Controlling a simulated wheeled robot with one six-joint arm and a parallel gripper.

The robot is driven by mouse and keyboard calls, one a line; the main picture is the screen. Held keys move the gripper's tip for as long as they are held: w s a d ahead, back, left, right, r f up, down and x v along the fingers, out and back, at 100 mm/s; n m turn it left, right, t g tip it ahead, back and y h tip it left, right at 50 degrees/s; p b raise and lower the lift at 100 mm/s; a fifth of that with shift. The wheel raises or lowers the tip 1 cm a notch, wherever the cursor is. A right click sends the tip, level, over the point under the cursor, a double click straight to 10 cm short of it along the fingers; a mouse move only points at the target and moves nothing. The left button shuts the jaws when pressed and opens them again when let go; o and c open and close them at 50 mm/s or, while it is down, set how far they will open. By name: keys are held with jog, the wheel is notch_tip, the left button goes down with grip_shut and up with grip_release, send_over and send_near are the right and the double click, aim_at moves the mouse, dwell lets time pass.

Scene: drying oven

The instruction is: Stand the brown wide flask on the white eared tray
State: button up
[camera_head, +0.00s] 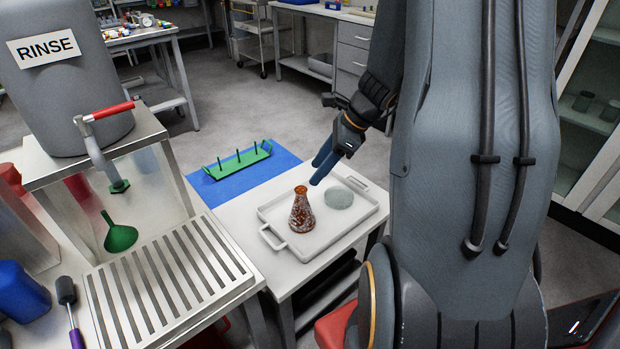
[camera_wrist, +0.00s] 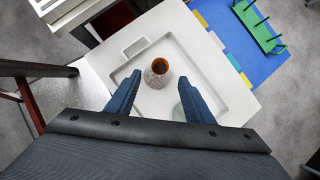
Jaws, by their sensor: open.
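The brown wide flask (camera_head: 302,212) is a conical flask with an orange-brown rim and pale speckles on its body. It stands upright on the white eared tray (camera_head: 349,229), towards the left handle. My gripper (camera_head: 319,170) is open and empty, above and behind the flask in the head view. In the wrist view the flask (camera_wrist: 158,73) shows from above, beyond and between the two spread fingertips (camera_wrist: 159,80), with clear gaps at both sides. The tray (camera_wrist: 222,78) is partly hidden there by my gripper.
A pale round glass piece (camera_head: 338,198) sits on the tray, right of the flask. A green rack with pegs (camera_head: 237,163) stands on a blue mat (camera_head: 215,188) behind the tray. A slatted metal drainer (camera_head: 170,285) and a grey RINSE tank (camera_head: 65,85) are at left.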

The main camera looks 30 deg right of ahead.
jog(key=s+a+r+n+g+h+p, duration=0.1)
jog(key=s+a+r+n+h, duration=0.1)
jog(key=s+a+n, duration=0.5)
jog(key=s+a+r+n+g+h+p, duration=0.1)
jog(key=s+a+r+n, duration=0.4)
jog(key=n, duration=1.2)
jog(key=shift+s+a+r+n+g+h+p, duration=0.15)
jog(key=shift+s+a+n+g+h+p, duration=0.2)
jog(key=shift+s+a+g+h, duration=0.95)
